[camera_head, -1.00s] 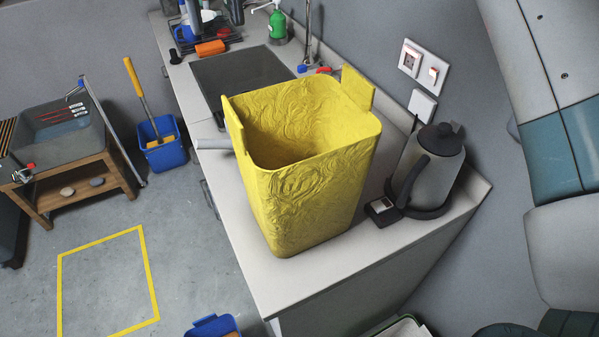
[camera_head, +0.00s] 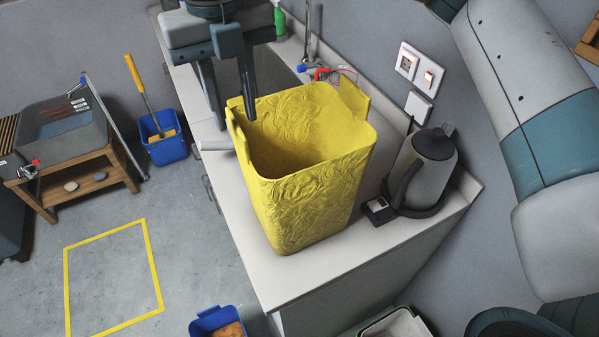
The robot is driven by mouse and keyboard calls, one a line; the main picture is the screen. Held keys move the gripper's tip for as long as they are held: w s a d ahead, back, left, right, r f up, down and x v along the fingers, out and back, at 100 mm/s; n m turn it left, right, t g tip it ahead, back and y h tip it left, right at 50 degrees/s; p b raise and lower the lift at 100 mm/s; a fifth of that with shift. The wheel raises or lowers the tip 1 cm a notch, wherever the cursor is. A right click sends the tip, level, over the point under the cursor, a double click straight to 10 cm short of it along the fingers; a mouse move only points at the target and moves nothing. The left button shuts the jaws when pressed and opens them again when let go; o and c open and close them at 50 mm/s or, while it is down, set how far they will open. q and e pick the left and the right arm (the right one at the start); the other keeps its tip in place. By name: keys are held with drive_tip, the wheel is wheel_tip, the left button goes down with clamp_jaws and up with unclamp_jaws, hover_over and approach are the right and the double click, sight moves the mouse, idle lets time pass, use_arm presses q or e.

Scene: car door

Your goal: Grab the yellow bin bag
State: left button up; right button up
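The yellow bin bag (camera_head: 310,205) stands upright on the near end of the white counter. Its top is open, with one raised flap on the left rim and one on the right. My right gripper (camera_head: 235,121) reaches down from the top of the view at the bag's left flap. Its two fingers are apart, one just outside the left rim and one over the bag's opening. I cannot tell whether either finger touches the bag. My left gripper is not in view.
A grey kettle (camera_head: 424,167) stands close to the bag's right on the white counter (camera_head: 270,275). Blue buckets (camera_head: 165,147) and a yellow floor outline (camera_head: 150,262) lie left.

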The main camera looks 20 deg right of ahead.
sight(236, 122)
idle(0.3)
drive_tip(key=shift+a+f+p, duration=0.1)
drive_tip(key=shift+f+p, duration=0.85)
drive_tip(key=shift+p, duration=0.3)
wheel_tip(236, 122, down, 2)
drive_tip(key=shift+f+p, duration=0.1)
drive_tip(key=shift+p, duration=0.5)
drive_tip(key=shift+f, duration=0.6)
clamp_jaws()
